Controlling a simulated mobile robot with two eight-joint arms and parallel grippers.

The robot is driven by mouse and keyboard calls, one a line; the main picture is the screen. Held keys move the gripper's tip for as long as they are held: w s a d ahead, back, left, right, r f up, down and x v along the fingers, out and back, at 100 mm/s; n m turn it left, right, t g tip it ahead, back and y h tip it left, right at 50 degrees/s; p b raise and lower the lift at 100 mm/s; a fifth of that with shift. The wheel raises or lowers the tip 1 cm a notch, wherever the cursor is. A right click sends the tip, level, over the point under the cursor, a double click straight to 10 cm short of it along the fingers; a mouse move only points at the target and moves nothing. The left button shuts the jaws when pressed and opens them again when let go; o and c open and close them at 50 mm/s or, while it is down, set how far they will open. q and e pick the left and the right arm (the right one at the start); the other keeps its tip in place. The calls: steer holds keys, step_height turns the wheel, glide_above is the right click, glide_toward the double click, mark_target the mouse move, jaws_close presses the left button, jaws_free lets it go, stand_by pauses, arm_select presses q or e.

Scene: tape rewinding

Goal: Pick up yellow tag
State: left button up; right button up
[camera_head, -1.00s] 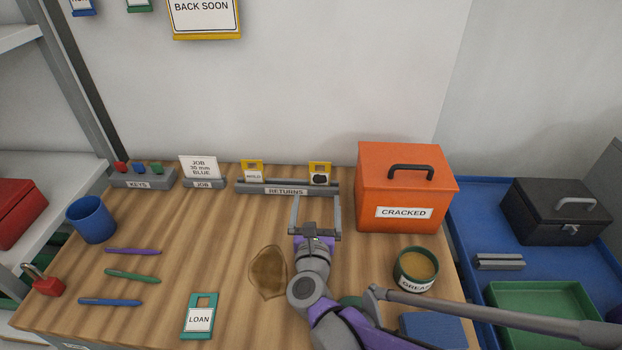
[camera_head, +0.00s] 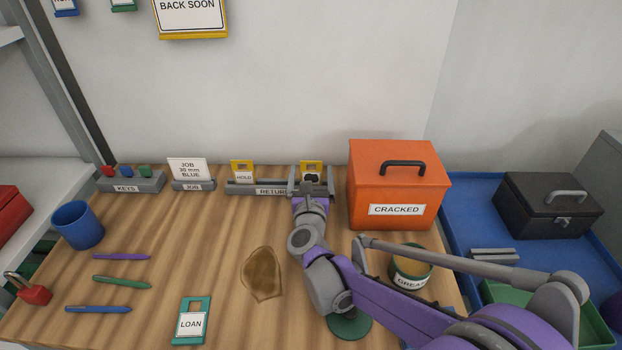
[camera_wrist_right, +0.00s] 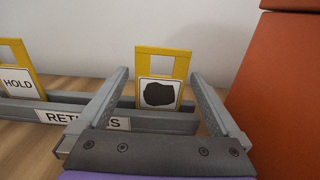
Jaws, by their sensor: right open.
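Two yellow tags stand upright in the grey RETURNS rack (camera_head: 240,188) at the back of the bench. The left yellow tag (camera_head: 242,172) reads HOLD; it also shows at the left of the right wrist view (camera_wrist_right: 17,72). The right yellow tag (camera_head: 311,168) has a dark blot over its label and shows in the right wrist view (camera_wrist_right: 163,78). My right gripper (camera_head: 312,175) is open in front of this blotted tag. In the wrist view its fingers (camera_wrist_right: 160,88) lie to either side of the tag, apart from it. My left gripper is not seen.
The orange CRACKED box (camera_head: 397,185) stands close to the right of my right gripper. A KEYS rack (camera_head: 130,184) and JOB holder (camera_head: 193,184) stand to the left. A grease tin (camera_head: 410,268) is beside my arm. A teal LOAN tag (camera_head: 191,322) lies in front.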

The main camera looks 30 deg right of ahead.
steer(key=c, duration=1.4)
